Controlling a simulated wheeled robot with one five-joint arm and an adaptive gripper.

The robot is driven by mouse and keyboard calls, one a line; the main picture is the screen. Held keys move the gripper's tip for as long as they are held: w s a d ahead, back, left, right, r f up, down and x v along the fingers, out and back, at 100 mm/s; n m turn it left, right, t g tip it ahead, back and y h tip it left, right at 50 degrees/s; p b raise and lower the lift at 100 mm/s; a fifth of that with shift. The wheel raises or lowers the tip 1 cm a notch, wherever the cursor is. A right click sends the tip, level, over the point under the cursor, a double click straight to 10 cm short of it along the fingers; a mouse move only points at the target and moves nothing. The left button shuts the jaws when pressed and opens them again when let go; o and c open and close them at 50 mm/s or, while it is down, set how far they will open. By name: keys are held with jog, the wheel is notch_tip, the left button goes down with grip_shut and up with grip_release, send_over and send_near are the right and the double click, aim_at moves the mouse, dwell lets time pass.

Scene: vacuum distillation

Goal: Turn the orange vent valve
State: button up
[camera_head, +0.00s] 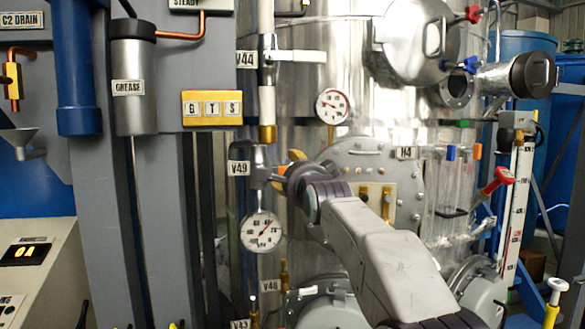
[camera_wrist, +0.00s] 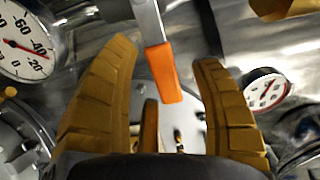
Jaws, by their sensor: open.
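The orange vent valve handle (camera_wrist: 162,73) shows in the wrist view as an orange grip on the end of a grey metal lever. It lies between the two brown fingers of my gripper (camera_wrist: 165,54), with a gap visible on each side. My gripper is open. In the head view my gripper (camera_head: 284,166) is at the grey valve fitting (camera_head: 259,164) beside the V49 label (camera_head: 239,168).
A pressure gauge (camera_head: 262,231) hangs just below the fitting, close to my wrist. Another gauge (camera_head: 332,106) is above right. A round bolted flange (camera_head: 378,160) stands behind my arm. A vertical pipe with a white lever (camera_head: 295,56) rises above.

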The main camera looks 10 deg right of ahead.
jog(key=shift+o, duration=0.3)
jog(key=shift+w, duration=0.25)
grip_shut()
